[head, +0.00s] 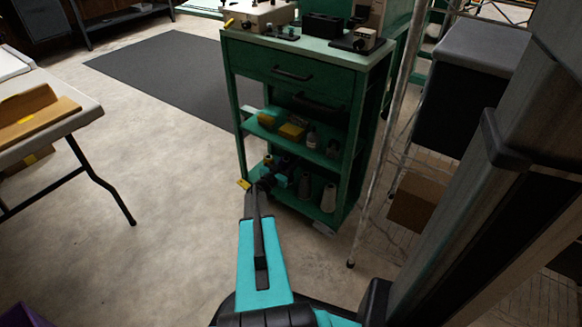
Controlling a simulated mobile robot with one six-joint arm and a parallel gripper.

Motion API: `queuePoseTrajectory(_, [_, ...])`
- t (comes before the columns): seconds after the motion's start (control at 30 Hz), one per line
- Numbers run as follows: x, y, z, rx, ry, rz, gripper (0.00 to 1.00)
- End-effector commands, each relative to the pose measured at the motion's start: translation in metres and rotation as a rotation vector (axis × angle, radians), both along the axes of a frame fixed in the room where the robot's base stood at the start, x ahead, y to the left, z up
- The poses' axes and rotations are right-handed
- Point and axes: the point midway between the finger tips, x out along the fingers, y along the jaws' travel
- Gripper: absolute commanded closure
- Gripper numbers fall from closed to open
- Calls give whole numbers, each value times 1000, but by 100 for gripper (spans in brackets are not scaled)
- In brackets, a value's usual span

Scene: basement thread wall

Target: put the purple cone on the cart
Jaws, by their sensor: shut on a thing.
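The green cart (292,55) stands ahead of me, with a drawer, open shelves and a pale top. My gripper (272,174) is at the front left of the cart's lowest shelf, at the end of my outstretched teal arm. It is shut on a small dark thing, taken to be the purple cone. The thing is mostly hidden by the gripper and shadow, so its shape and whether it touches the shelf cannot be told. Grey and pale cones (328,198) stand on the same shelf, right of my gripper.
The middle shelf holds yellow items (292,131) and small bottles. A sewing machine (364,20) and boxes crowd the cart top. A metal pole (385,150) rises close at the cart's right. A table (60,112) stands left. A dark mat (165,75) and bare floor lie between.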

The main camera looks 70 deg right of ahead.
Motion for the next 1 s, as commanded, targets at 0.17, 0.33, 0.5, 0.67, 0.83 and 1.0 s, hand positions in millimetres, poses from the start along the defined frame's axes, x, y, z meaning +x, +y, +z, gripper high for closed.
queuePoseTrajectory(0.17, [0,0,-17,0,1,0,89])
queuePoseTrajectory(0.33, [1,0,-32,0,0,0,89])
queuePoseTrajectory(0.5, [1,1,-34,-1,0,1,89])
queuePoseTrajectory(0.67, [1,1,-33,-1,0,1,89])
queuePoseTrajectory(0.83, [1,0,-35,-1,0,1,89])
queuePoseTrajectory(1.0, [1,1,-36,0,0,2,45])
